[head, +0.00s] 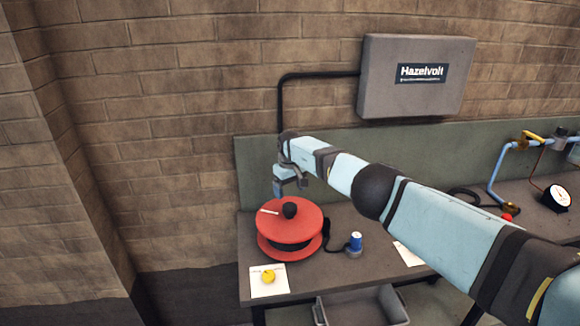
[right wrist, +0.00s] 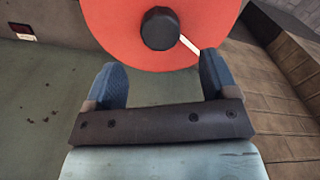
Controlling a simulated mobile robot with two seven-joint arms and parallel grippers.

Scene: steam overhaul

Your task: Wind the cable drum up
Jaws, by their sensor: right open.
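The cable drum (head: 305,215) is red and lies flat on the bench, with dark cable wound between its two discs. A black knob (head: 289,211) stands on its top disc, and a pale line runs outward from the knob. In the right wrist view the red disc (right wrist: 115,30) and the knob (right wrist: 160,29) show ahead of the fingers. My right gripper (head: 291,190) is above the back left part of the drum, apart from the knob. Its blue fingers (right wrist: 168,85) are open with nothing between them. My left gripper is not in view.
A blue plug (head: 355,241) stands right of the drum, with black cable beside it. A yellow object (head: 268,276) sits on a white paper in front. A grey bin (head: 365,308) is below the bench. A pressure gauge (head: 558,197) and blue pipes (head: 497,180) are at right.

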